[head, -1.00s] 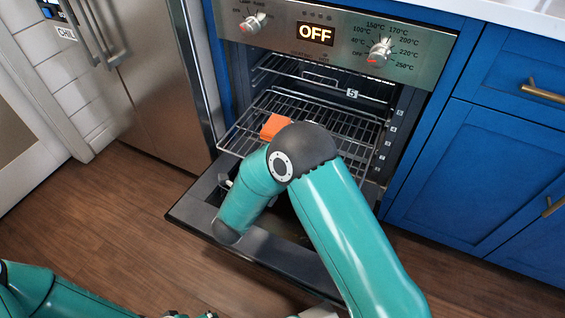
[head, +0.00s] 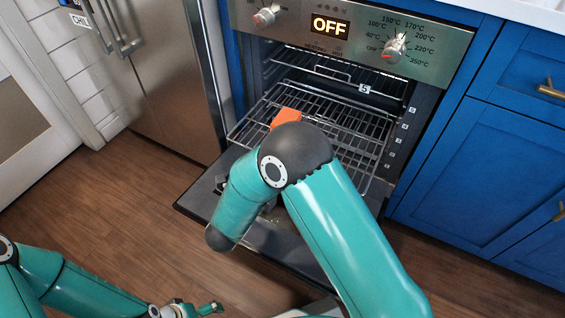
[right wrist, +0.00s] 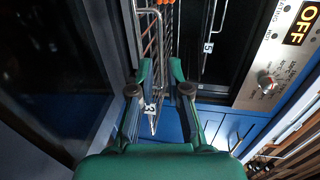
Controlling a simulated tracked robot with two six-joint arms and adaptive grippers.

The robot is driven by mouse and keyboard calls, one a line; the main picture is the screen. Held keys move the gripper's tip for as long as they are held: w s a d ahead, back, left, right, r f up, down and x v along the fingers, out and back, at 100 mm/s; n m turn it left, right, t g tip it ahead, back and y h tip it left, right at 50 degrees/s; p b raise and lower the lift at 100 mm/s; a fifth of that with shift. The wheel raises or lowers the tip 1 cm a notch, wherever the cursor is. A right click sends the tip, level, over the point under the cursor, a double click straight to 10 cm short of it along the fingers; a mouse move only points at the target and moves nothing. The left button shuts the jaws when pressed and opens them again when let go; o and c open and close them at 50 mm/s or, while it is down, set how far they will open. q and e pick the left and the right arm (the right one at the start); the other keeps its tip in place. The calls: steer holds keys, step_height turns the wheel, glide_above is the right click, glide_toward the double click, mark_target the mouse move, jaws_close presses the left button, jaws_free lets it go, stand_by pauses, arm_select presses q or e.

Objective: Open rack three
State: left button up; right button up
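The oven stands open with its door (head: 190,200) folded down. A wire rack (head: 345,135) with an orange item (head: 286,118) on it sticks partly out of the oven. In the right wrist view, a wire rack (right wrist: 154,48) carries a tag marked 3 (right wrist: 150,108). My right gripper (right wrist: 161,72) is open, its fingers on either side of the tagged rack end; I cannot tell if they touch it. In the head view my right arm hides this gripper. My left gripper (head: 195,309) is low at the bottom edge, away from the oven; its fingers are too small to read.
A higher rack has a tag marked 5 (head: 365,89). The control panel (head: 360,35) reads OFF, with two knobs. A steel fridge (head: 170,90) stands left of the oven and blue cabinets (head: 465,170) stand right. The wooden floor (head: 120,190) at left is clear.

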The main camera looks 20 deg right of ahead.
steer(key=v, duration=0.3)
steer(key=shift+f, duration=0.1)
stand_by(0.3)
